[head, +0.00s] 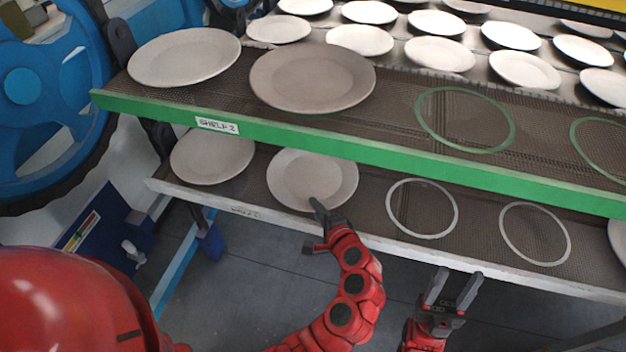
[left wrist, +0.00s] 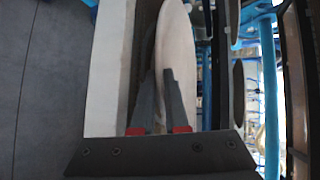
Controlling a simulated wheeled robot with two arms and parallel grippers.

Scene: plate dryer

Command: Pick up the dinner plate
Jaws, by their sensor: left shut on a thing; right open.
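A pale grey dinner plate (head: 305,178) lies on the lower shelf, right of another plate. My left gripper (head: 320,212) is at its front edge, shut on the rim. In the left wrist view the plate (left wrist: 177,50) shows nearly edge-on, and the fingers of the left gripper (left wrist: 160,100) reach to its near edge. The fingers hide part of the rim. My right gripper (head: 455,288) is open and empty, below and in front of the lower shelf.
Plates stand on the green-edged upper shelf (head: 350,150), just above the lower shelf (head: 390,238). Another plate (head: 212,156) lies to the left. Empty white rings (head: 388,208) mark bare places to the right. A blue wheel (head: 25,85) is at far left.

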